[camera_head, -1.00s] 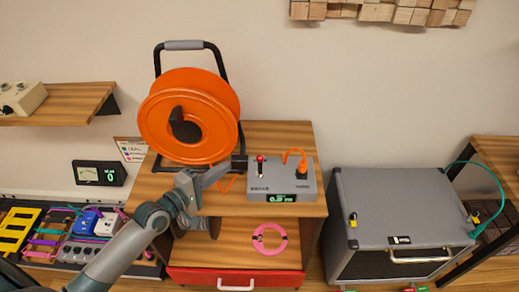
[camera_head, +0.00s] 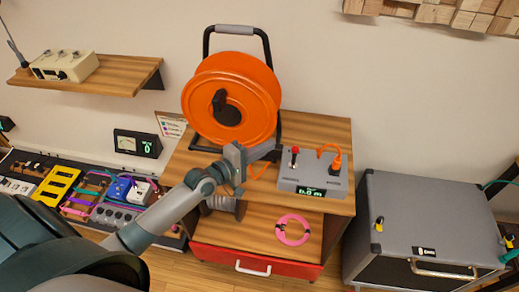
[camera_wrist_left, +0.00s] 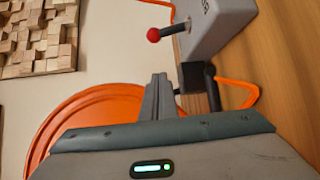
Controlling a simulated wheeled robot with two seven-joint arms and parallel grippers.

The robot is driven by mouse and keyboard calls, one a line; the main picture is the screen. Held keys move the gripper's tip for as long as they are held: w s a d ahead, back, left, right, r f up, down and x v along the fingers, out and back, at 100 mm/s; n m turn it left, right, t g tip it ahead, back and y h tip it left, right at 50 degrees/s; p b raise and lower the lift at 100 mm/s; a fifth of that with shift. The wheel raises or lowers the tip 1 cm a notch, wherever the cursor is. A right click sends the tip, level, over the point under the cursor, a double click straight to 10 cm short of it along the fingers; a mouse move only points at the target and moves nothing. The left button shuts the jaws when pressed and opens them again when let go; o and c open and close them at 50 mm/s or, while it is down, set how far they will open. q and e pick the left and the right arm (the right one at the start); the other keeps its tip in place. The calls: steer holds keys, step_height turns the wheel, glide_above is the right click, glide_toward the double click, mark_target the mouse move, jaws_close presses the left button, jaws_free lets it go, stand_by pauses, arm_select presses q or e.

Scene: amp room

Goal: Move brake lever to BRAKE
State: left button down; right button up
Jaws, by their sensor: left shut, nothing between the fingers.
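The brake lever (camera_head: 295,151) is a short stick with a red knob on top of a grey control box (camera_head: 313,180) with a green display. It stands roughly upright in the head view. In the left wrist view the red-knobbed lever (camera_wrist_left: 155,35) sticks out from the box (camera_wrist_left: 205,25). My left gripper (camera_head: 276,151) is shut and empty, just left of the lever and apart from it. Its closed fingers (camera_wrist_left: 158,92) point toward the lever in the wrist view. I cannot read any BRAKE marking. My right gripper is out of view.
An orange cable reel (camera_head: 225,105) stands behind my left gripper on the wooden cabinet (camera_head: 325,130). An orange cable (camera_head: 330,150) plugs into the box right of the lever. A pink coil (camera_head: 292,230) lies on the lower shelf. A grey amp case (camera_head: 430,215) stands right.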

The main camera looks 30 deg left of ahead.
mark_target(294, 155)
arm_select(q)
steer(key=p+x, duration=0.1)
steer(key=x, duration=0.4)
steer(key=shift+r, duration=0.1)
steer(key=shift+s+d+r+p, duration=0.1)
steer(key=shift+s+d+p, duration=0.5)
steer(key=shift+d, duration=0.2)
steer(key=shift+s+d+r+p, duration=0.1)
steer(key=shift+s+d+p, duration=0.4)
steer(key=shift+d+p, duration=0.2)
steer(key=shift+f, duration=0.1)
steer(key=shift+s+d+b, duration=0.1)
steer(key=shift+b, duration=0.4)
steer(key=shift+t, duration=0.3)
